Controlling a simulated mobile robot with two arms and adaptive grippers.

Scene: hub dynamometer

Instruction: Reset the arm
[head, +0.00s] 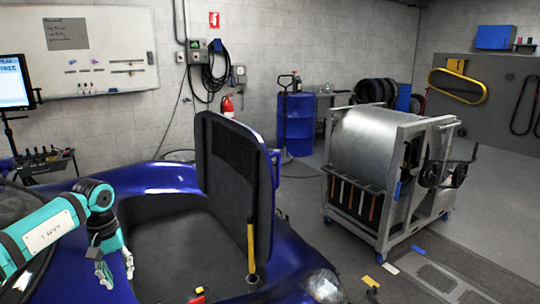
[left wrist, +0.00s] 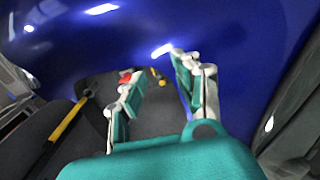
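My left arm comes in from the left in the head view. Its teal and white left gripper (head: 115,268) hangs over the left side of a blue car's open compartment (head: 180,240). In the left wrist view the left gripper's fingers (left wrist: 158,75) stand apart with nothing between the tips. Blue car bodywork (left wrist: 215,25) lies beyond them. My right gripper is in neither view.
The car's raised lid (head: 230,165) stands upright, with a yellow-handled bar (head: 251,245) beside it. A metal drum cart (head: 375,150) and a blue barrel (head: 297,125) stand farther back. A monitor (head: 14,83) is at the left. Grey floor at the right is mostly open.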

